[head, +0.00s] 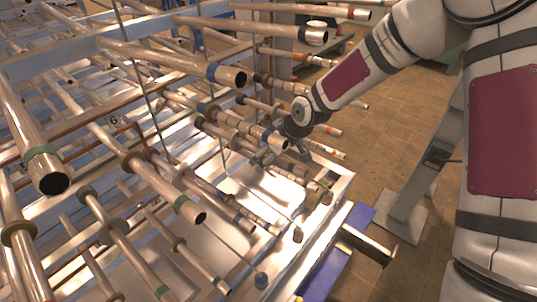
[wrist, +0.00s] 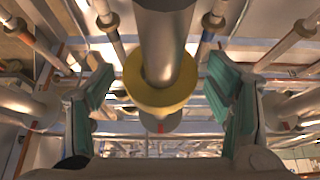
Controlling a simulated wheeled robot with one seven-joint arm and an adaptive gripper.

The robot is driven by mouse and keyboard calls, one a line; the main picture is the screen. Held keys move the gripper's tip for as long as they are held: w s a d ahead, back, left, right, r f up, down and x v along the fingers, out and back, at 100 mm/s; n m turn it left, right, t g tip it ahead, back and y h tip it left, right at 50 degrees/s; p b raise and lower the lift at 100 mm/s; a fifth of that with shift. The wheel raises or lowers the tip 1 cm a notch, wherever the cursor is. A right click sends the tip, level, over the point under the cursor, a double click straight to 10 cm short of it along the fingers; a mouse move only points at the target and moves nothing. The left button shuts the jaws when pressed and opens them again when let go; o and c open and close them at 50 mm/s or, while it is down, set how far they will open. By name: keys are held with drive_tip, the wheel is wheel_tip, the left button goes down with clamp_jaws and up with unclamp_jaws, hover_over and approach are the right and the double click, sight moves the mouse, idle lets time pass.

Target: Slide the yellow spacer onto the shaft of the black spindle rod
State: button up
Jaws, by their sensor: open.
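In the wrist view a yellow ring, the spacer (wrist: 158,99), sits at the middle. It appears to be around a thick grey rod (wrist: 166,32) that comes down from the top edge. A grey round part (wrist: 160,123) shows just below the ring. I cannot tell whether this rod is the black spindle rod; it looks grey here. My gripper (wrist: 160,92) is open, with one green-padded finger on each side of the ring and a clear gap on both sides. In the head view my gripper (head: 279,153) is among the rods at the rack's right side; the spacer cannot be made out.
Several metal tubes with coloured bands stick out around my gripper, such as a blue-banded tube (head: 228,75) and a green-banded tube (head: 190,208). The rack's pale metal frame (head: 335,190) runs along the right. The tiled floor (head: 400,125) beyond it has free room.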

drive_tip(key=c, duration=1.4)
drive_tip(key=shift+o, duration=0.2)
drive_tip(key=shift+w+a, duration=0.1)
